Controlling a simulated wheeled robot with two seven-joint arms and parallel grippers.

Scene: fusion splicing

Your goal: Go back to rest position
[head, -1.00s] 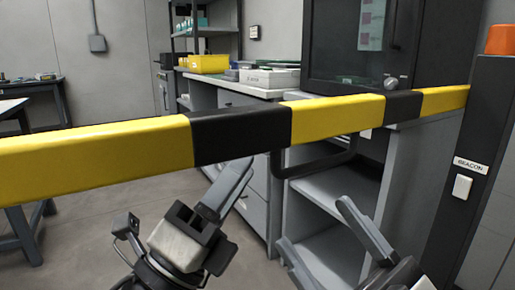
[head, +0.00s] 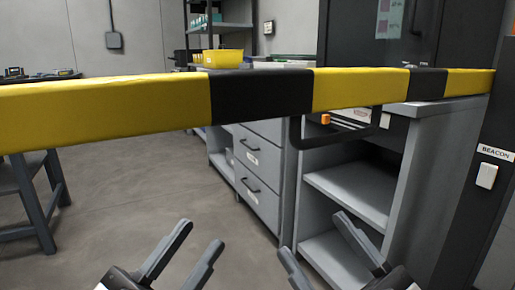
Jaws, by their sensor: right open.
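My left gripper (head: 201,235) is in the lower middle of the head view, its two fingers apart and nothing between them. My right gripper (head: 310,232) is to the right of it, also open and empty. Both point up and inward in the picture, below the striped barrier, and appear clear of it. A gap of bare floor shows between the two grippers. My arms behind the grippers are mostly cut off by the lower edge.
A yellow and black barrier bar (head: 262,96) crosses the whole view, reaching a dark post with a BEACON label (head: 495,152) at right. Behind it stand a grey drawer cabinet (head: 262,170) and open shelves (head: 350,197). A dark table (head: 38,195) is at left. The floor (head: 130,185) is clear.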

